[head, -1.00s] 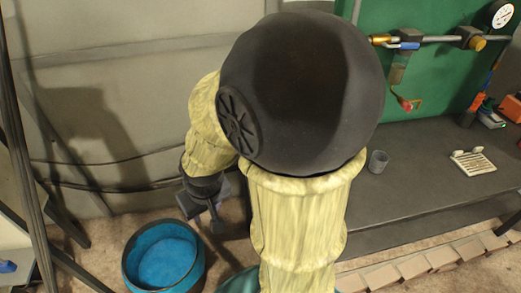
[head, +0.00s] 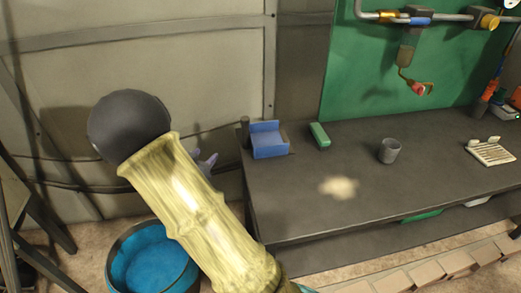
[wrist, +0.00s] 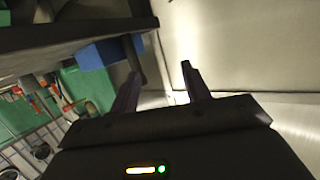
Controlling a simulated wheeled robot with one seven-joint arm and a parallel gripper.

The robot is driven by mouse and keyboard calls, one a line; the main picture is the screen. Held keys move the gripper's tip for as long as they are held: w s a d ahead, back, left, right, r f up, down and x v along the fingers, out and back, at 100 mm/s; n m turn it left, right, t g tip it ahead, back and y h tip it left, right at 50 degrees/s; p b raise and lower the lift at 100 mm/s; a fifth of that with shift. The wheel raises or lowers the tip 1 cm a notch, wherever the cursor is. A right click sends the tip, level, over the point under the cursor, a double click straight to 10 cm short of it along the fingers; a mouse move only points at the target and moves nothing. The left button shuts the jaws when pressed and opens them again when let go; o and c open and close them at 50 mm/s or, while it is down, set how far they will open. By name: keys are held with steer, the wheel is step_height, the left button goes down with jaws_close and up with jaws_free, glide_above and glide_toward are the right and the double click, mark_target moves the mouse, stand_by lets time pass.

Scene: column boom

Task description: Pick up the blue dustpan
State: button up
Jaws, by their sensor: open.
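The blue dustpan (head: 268,140) lies on the far left corner of the dark bench. A short dark cylinder (head: 245,132) stands out at its left; I cannot tell whether it is the dustpan's handle. In the wrist view the blue dustpan (wrist: 100,53) shows beyond the left finger, with the dark cylinder near that fingertip. My gripper (wrist: 160,67) is open with nothing between its fingers. In the head view my gripper (head: 207,160) shows partly behind my arm, left of the bench and apart from the dustpan.
The bench (head: 300,205) carries a green block-like item (head: 320,135), a grey cup (head: 389,150), a pale patch of debris (head: 339,187) and a white rack (head: 491,152). A blue-lined bin (head: 125,250) stands on the floor at left. A grey wall (head: 140,70) is behind.

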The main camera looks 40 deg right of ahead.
mark_target(243, 134)
steer(key=shift+s+d+f+m+g+h+b, duration=0.15)
steer(key=shift+s+d+m+g+h+b, duration=0.1)
steer(key=shift+s+m+g+h, duration=0.4)
steer(key=shift+s+d+f+m+g+h+b, duration=0.25)
steer(key=shift+s+g+h, duration=0.1)
steer(key=shift+h, duration=0.6)
steer(key=shift+s+d+f+m+g+h+b, duration=0.1)
steer(key=shift+s+d+m+g+h+b, duration=0.15)
steer(key=shift+s+m+g+h, duration=0.4)
steer(key=shift+w+n+t, duration=0.15)
steer(key=shift+n+t, duration=0.1)
steer(key=x, duration=1.2)
steer(key=shift+w+d+r+p, duration=0.1)
steer(key=shift+r+p, duration=0.05)
steer(key=shift+p, duration=0.25)
steer(key=shift+w+p+x, duration=0.1)
steer(key=shift+p+x, duration=0.05)
steer(key=shift+x, duration=1.15)
steer(key=shift+w+p+x, duration=0.15)
steer(key=shift+x, duration=1.15)
